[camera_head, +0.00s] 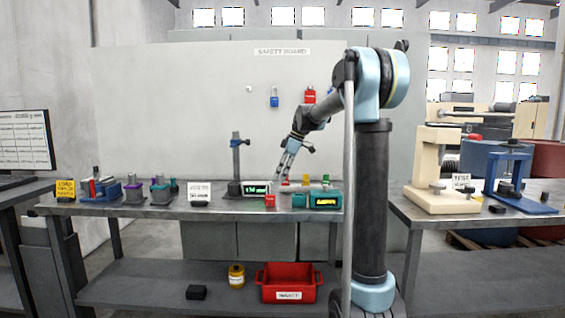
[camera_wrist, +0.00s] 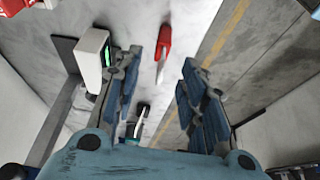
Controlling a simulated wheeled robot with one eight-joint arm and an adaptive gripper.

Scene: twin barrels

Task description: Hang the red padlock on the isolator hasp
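A red padlock (camera_head: 310,95) hangs on the white safety board, partly beside my arm, with a blue padlock (camera_head: 274,98) to its left. I cannot make out the isolator hasp for certain. My gripper (camera_head: 284,172) points down over the main bench, well below the padlocks. In the wrist view my gripper (camera_wrist: 162,62) is open, with clear space between its fingers. A red-handled tool with a pale pointed tip (camera_wrist: 164,42) lies below, beyond the fingers. The red padlock is not identifiable in the wrist view.
A meter with a green display (camera_head: 256,188) stands on the bench near my gripper; it also shows in the wrist view (camera_wrist: 92,48). A dark post (camera_head: 236,165) stands left of it. A teal device (camera_head: 326,202) is to the right. A red bin (camera_head: 289,283) sits on the lower shelf.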

